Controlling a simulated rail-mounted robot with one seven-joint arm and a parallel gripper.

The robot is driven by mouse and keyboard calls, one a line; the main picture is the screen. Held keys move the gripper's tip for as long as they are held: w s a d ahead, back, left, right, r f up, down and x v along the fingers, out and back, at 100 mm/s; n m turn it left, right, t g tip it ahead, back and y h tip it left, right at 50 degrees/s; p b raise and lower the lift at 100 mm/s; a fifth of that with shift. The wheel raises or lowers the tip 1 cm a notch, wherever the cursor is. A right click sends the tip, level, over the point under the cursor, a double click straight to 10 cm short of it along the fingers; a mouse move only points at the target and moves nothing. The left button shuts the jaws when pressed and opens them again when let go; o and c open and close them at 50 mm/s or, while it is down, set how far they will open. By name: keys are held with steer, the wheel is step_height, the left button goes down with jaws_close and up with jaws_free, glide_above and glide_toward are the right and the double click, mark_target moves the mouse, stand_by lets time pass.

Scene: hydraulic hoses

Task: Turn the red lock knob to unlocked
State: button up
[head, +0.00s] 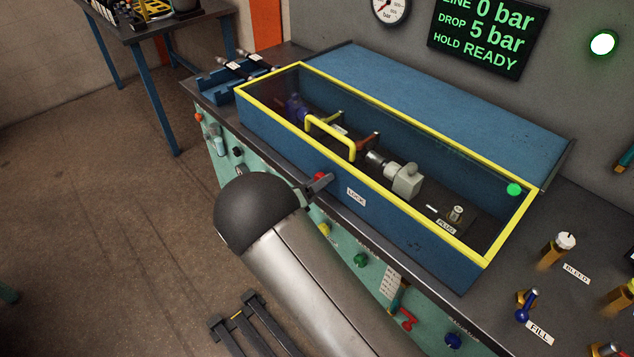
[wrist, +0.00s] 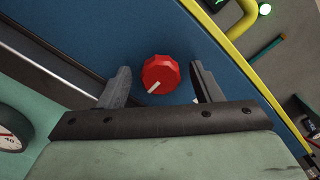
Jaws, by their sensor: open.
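The red lock knob (wrist: 160,74) sits on the blue front wall of the box, with a white pointer line slanting to its lower left in the wrist view. In the head view only a bit of the red knob (head: 320,176) shows beside my gripper (head: 318,184), left of the LOCK label (head: 356,197). In the wrist view my gripper (wrist: 161,85) is open, with one finger on each side of the knob. A gap shows between each finger and the knob. The fingers appear apart from it.
The blue box (head: 400,232) has a yellow-framed clear lid with a yellow handle (head: 330,136), and it is shut. Hose fittings lie inside. BLEED (head: 565,241) and FILL (head: 527,305) valves stand on the bench at the right. A wall screen (head: 487,35) reads 0 bar, 5 bar, READY.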

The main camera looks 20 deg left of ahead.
steer(key=shift+s, duration=0.1)
steer(key=b+v, duration=0.3)
steer(key=v, duration=1.4)
steer(key=shift+s, duration=0.1)
